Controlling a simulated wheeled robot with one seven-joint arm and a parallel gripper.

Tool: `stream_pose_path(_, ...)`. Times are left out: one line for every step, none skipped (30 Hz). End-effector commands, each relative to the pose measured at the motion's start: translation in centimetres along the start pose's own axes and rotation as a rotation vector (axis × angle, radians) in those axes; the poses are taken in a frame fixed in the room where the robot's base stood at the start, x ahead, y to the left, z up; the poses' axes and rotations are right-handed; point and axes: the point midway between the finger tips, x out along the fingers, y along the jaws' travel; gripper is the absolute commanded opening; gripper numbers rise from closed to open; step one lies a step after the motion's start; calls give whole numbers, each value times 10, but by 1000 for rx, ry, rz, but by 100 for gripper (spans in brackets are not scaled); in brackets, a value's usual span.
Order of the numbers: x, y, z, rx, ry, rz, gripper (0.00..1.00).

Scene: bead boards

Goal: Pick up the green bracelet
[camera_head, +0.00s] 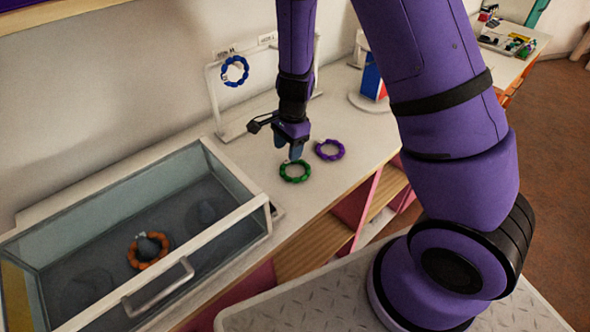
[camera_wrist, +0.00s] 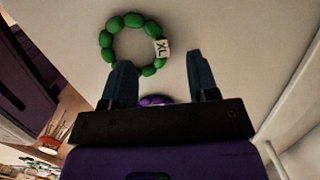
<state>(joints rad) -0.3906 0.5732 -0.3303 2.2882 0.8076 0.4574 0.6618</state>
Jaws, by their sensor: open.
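The green bracelet (camera_head: 295,171) lies flat on the white counter, just below my gripper (camera_head: 290,148) in the head view. In the wrist view the green bracelet (camera_wrist: 134,44) is a ring of green beads with a white XL tag, beyond the fingertips. The two fingers of my gripper (camera_wrist: 158,65) are apart with nothing between them. The left finger overlaps the bracelet's near edge in that view; I cannot tell whether they touch.
A purple bracelet (camera_head: 330,149) lies close by on the right and is mostly hidden in the wrist view. A blue bracelet (camera_head: 235,71) hangs on a white rack (camera_head: 216,100) behind. A glass-sided case (camera_head: 232,222) on the left holds an orange bracelet (camera_head: 148,250).

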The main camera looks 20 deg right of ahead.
Motion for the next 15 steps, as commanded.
stream_pose_path(8,2,-2,1,-1,5,54)
stream_pose_path(13,2,-4,4,-1,4,54)
stream_pose_path(18,2,-5,2,0,4,54)
stream_pose_path(22,3,-6,3,-1,4,54)
stream_pose_path(26,3,-6,1,-1,4,54)
stream_pose_path(31,2,-6,2,0,3,54)
stream_pose_path(34,2,-6,1,-1,3,54)
stream_pose_path(37,2,-5,0,-1,3,54)
stream_pose_path(39,2,-5,0,-1,3,54)
stream_pose_path(41,2,-5,1,-1,2,54)
stream_pose_path(42,2,-5,1,0,2,54)
stream_pose_path(42,2,-5,0,0,1,54)
stream_pose_path(43,2,-5,0,0,1,54)
stream_pose_path(43,2,-5,-1,0,1,54)
stream_pose_path(42,2,-5,-1,0,1,54)
